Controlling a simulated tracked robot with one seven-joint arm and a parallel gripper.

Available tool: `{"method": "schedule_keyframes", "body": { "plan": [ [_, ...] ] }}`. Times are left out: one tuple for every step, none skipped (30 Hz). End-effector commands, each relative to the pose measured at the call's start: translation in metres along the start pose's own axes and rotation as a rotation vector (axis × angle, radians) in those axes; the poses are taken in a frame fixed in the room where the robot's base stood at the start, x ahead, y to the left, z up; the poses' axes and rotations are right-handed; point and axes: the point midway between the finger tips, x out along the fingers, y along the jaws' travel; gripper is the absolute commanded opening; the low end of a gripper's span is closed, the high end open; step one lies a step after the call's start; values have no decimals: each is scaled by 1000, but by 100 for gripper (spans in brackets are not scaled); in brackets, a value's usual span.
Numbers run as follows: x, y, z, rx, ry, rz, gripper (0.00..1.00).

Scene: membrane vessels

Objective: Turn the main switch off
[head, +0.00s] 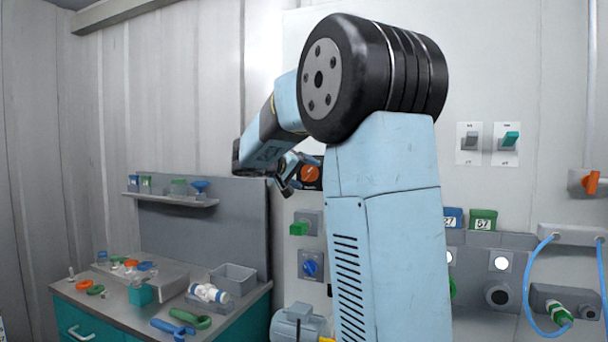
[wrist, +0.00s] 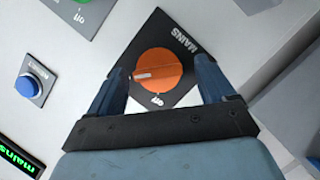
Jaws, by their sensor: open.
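The main switch is an orange round knob (wrist: 160,82) on a black plate (wrist: 178,38) lettered MAINS. A pale pointer mark lies on the knob's left side in the wrist view, and an "off" label sits below the knob there. In the head view the knob (head: 310,173) shows on the wall just right of my gripper (head: 288,172). My gripper (wrist: 160,68) is open, with one finger on each side of the knob in the wrist view. I cannot tell whether the fingers touch it. It holds nothing.
A blue button (wrist: 26,87) and a green-lit display (wrist: 18,157) are left of the plate. Below it in the head view are a green switch (head: 299,229) and a blue knob (head: 310,265). A cluttered workbench (head: 130,311) stands at lower left.

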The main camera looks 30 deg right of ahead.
Motion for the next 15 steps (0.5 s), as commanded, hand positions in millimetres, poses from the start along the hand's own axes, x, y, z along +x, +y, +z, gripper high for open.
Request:
{"method": "schedule_keyframes", "body": {
  "plan": [
    [1,0,0,0,0,0,83],
    [1,0,0,0,0,0,83],
    [1,0,0,0,0,0,83],
    [1,0,0,0,0,0,83],
    [1,0,0,0,0,0,83],
    [1,0,0,0,0,0,83],
    [1,0,0,0,0,0,83],
    [1,0,0,0,0,0,83],
    [1,0,0,0,0,0,80],
    [1,0,0,0,0,0,77],
    [1,0,0,0,0,0,74],
    [1,0,0,0,0,0,71],
    [1,0,0,0,0,0,68],
    [1,0,0,0,0,0,65],
    [1,0,0,0,0,0,61]
  ]
}}
